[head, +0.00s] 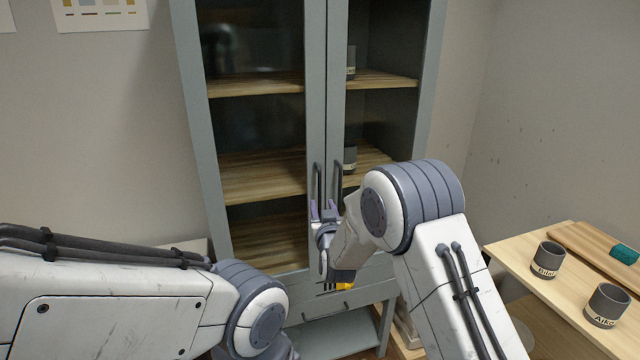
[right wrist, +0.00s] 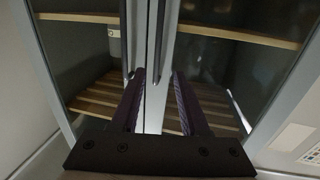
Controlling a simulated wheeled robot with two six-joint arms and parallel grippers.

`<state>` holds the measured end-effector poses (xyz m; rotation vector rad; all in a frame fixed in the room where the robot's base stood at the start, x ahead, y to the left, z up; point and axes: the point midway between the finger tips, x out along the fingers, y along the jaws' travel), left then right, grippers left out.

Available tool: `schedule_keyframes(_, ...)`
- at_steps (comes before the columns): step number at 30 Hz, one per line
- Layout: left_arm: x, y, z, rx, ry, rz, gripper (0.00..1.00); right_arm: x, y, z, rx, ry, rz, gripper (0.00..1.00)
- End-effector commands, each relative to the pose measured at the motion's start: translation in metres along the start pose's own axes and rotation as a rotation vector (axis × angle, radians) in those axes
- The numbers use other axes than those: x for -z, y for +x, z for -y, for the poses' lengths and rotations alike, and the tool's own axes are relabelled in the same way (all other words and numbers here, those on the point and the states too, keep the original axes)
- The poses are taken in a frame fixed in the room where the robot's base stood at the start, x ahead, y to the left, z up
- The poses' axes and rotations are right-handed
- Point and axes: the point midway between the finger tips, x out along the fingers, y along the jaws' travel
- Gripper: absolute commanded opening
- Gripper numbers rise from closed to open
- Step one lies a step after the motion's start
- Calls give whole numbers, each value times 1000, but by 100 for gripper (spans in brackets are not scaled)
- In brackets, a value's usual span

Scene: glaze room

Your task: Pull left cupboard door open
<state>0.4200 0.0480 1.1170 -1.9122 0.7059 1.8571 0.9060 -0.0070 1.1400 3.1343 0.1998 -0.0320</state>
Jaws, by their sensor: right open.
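The grey cupboard has two tall glass doors, both shut. The left cupboard door (head: 257,120) has a dark vertical bar handle (head: 318,184) at its inner edge, beside the right door's handle (head: 338,180). My right gripper (head: 325,210) is open and upright at the lower ends of the handles. In the head view its fingertips appear on either side of the left handle's lower end; how deep the handle sits between them I cannot tell. The right wrist view shows the two dark fingers (right wrist: 160,90) apart in front of the door seam. My left arm enters at lower left; its gripper is not visible.
The right door (head: 385,130) shows dark cups on wooden shelves behind it. A wooden table (head: 520,247) at right holds labelled dark mugs (head: 548,259) and a board (head: 595,252) with a teal item. A small yellow object (head: 344,286) shows below my right gripper.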

Motion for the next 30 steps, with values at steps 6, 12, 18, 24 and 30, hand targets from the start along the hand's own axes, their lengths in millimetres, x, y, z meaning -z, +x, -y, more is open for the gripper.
schedule_keyframes(6, 0, -9, -1, 0, 0, 0, 50, 4, 18, -5, -12, -2, -23, 45)
schedule_keyframes(12, 1, -24, -2, 0, -1, 0, 50, 5, 51, -5, -11, -2, -22, 45)
schedule_keyframes(18, 2, -35, -2, 0, -2, 0, 50, 5, 81, -6, -11, -2, -22, 45)
schedule_keyframes(24, 2, -40, -3, 0, -2, 0, 50, 4, 100, -6, -10, -2, -20, 45)
schedule_keyframes(30, 2, -41, -3, 0, -2, 0, 50, 3, 106, -6, -10, -2, -20, 45)
